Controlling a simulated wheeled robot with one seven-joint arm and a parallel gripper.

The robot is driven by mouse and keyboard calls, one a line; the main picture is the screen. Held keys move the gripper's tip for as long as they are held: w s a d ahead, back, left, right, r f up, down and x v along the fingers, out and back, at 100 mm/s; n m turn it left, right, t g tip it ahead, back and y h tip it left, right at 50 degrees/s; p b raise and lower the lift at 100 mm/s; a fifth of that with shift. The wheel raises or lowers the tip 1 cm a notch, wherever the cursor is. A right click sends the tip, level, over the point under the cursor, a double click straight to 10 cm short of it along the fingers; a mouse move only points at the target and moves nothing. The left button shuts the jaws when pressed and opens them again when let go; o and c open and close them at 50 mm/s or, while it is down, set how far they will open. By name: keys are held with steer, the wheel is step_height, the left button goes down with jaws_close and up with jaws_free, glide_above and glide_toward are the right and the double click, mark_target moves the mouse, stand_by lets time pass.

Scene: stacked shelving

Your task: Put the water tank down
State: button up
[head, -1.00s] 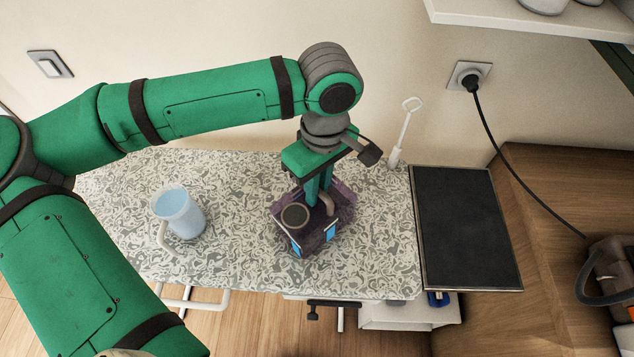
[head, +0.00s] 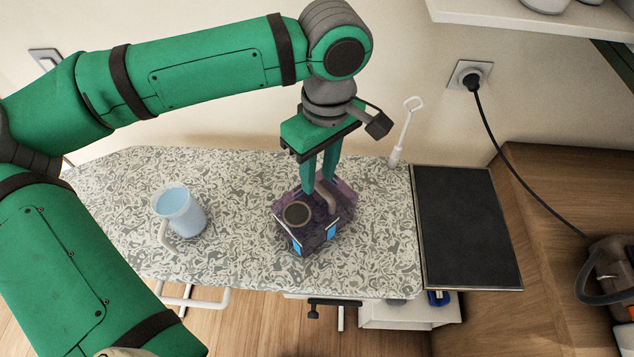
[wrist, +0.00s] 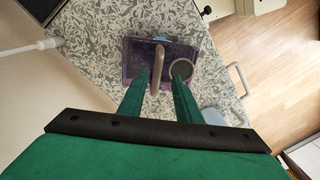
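The water tank (head: 308,235) is a translucent dark purple box with a round grey cap and a curved grey handle. It rests on the patterned board, right of the middle. My gripper (head: 318,184) is above the tank, its green fingers apart and pointing down at the handle. In the wrist view, the tank (wrist: 133,71) is below the fingers. The handle shows between the fingers of my gripper (wrist: 162,74), with the round cap to the right. The fingers do not appear closed on the handle. The tank's underside is hidden.
A pale jug with blue contents (head: 180,212) stands left of the tank on the patterned board (head: 240,180). A black rest pad (head: 463,230) adjoins the board's right end. A white rod (head: 402,135) rises at the back. A black cord (head: 510,165) hangs at the right.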

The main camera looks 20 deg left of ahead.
step_height(320, 180, up, 7)
steer(key=shift+w+d, duration=0.15)
steer(key=shift+w, duration=0.1)
steer(key=shift+f, duration=0.15)
stand_by(0.4)
